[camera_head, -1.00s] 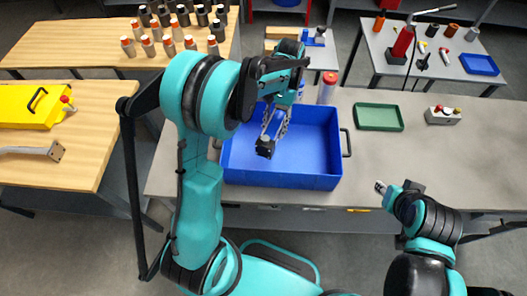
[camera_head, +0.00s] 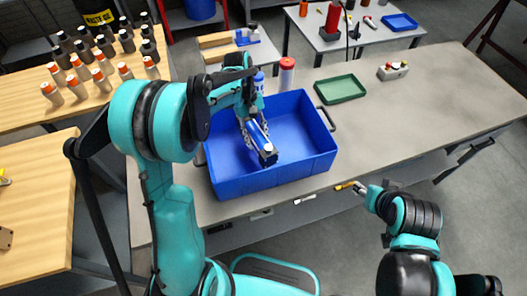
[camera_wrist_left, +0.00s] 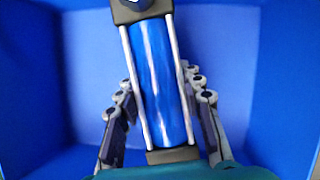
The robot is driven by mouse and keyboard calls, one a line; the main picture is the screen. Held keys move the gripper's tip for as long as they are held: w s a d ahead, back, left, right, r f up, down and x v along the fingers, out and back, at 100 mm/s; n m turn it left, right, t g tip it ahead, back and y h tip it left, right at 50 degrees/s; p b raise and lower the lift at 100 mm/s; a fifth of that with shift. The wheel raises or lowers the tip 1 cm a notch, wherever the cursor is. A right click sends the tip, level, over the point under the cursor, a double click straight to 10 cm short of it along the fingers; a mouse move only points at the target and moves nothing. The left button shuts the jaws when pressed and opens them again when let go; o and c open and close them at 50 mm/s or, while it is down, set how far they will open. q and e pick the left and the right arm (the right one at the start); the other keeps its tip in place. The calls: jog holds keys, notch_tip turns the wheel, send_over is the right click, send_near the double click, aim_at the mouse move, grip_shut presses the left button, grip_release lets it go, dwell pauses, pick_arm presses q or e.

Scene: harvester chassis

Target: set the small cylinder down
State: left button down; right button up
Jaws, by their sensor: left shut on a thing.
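The small cylinder (camera_wrist_left: 160,85) has a blue barrel, silver rods and dark end caps. In the left wrist view it lies lengthwise between the fingers of my left gripper (camera_wrist_left: 160,110), which is shut on it. In the head view the cylinder (camera_head: 258,138) hangs tilted in my left gripper (camera_head: 254,132), over the inside of the blue crate (camera_head: 262,186). I cannot tell whether it touches the crate floor. My right gripper (camera_head: 366,193) is low in front of the bench, away from the crate; its fingers are too small to read.
A red-capped bottle (camera_head: 287,73) stands behind the crate. A green tray (camera_head: 340,90) and a small button box (camera_head: 393,70) lie to its right on the grey bench (camera_head: 420,115). The bench's right part is clear. Several orange-capped bottles stand on the wooden table (camera_head: 25,122).

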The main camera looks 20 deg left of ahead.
pick_arm(q)
jog(key=shift+w+d+r+n+t+h, duration=0.1)
jog(key=shift+d+r+n+t+h, duration=0.05)
jog(key=shift+n, duration=0.45)
jog(key=shift+w+d+r+n+t+h, duration=0.1)
jog(key=shift+n+t+h, duration=0.05)
jog(key=shift+n, duration=0.45)
jog(key=n, duration=0.1)
jog(key=n+t, duration=0.1)
jog(key=n, duration=0.1)
jog(key=r+n, duration=0.1)
jog(key=shift+w+d+t+h, duration=0.3)
jog(key=shift+w, duration=0.05)
jog(key=shift+w+d+f+n+t+b, duration=0.1)
jog(key=shift+w+f+n+t+b, duration=0.15)
jog(key=shift+f+n+t+b, duration=0.8)
jog(key=shift+w+d+f+n+t+b, duration=0.15)
jog(key=shift+w+f+n+b, duration=0.2)
jog(key=shift+f+n, duration=1.5)
jog(key=shift+w+d+f+n+t+b, duration=0.15)
jog(key=shift+f+n+t+b, duration=0.45)
jog(key=shift+f+n, duration=0.85)
jog(key=shift+r+n, duration=0.25)
jog(key=shift+n, duration=0.1)
jog(key=c, duration=1)
grip_release()
jog(key=shift+r, duration=0.15)
